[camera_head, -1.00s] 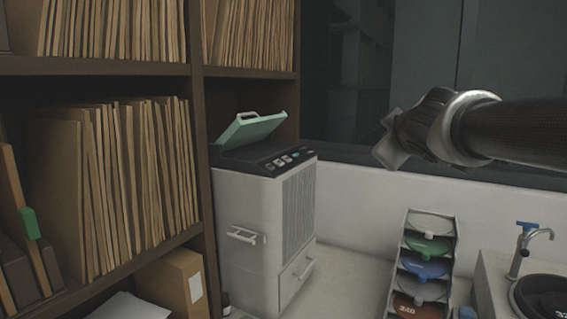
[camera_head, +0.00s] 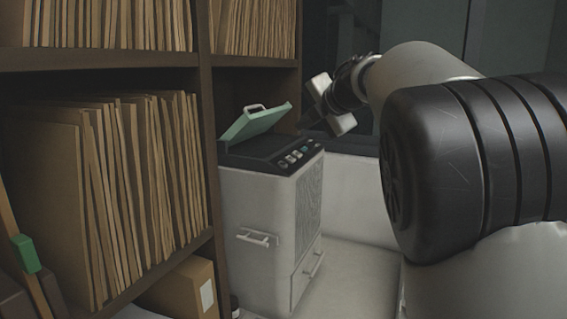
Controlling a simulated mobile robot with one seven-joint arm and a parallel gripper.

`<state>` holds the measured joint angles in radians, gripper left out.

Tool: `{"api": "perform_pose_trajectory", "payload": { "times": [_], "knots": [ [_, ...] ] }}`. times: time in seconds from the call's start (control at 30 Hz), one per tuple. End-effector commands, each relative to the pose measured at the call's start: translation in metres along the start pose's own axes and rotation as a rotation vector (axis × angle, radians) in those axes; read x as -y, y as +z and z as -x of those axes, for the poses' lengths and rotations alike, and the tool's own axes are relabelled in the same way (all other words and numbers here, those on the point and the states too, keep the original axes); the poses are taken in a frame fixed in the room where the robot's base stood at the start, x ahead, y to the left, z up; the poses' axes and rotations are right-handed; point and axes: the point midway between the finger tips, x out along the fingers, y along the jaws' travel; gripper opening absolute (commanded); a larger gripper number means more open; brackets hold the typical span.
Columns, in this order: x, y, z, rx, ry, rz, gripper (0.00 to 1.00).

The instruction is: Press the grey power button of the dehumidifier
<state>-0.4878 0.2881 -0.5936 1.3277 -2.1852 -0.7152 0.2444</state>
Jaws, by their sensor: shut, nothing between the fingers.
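The dehumidifier (camera_head: 258,207) is a white upright cabinet beside the shelf, with a dark control panel (camera_head: 262,152) on top. A row of small buttons (camera_head: 292,157) lies along the panel's front right edge, some pale grey and one teal. I cannot tell which one is the grey power button. A green lid (camera_head: 254,122) with a handle stands tilted open above the panel. My gripper (camera_head: 312,117) is shut and empty, above and behind the right end of the panel in the picture.
A dark wooden shelf (camera_head: 207,150) full of folders (camera_head: 120,190) stands close on the left. A cardboard box (camera_head: 185,287) sits on its lower level. My arm covers the right side. Bare pale surface (camera_head: 350,275) lies right of the dehumidifier.

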Motion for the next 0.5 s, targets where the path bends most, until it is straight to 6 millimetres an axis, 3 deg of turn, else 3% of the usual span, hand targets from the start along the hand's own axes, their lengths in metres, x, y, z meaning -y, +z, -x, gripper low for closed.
{"api": "perform_pose_trajectory", "payload": {
  "times": [0.27,0.5],
  "knots": [
    [0.001,-0.001,-0.001,0.0,0.001,-0.002,0.0],
    [0.011,-0.012,-0.015,-0.002,0.001,-0.004,0.0]
  ]
}}
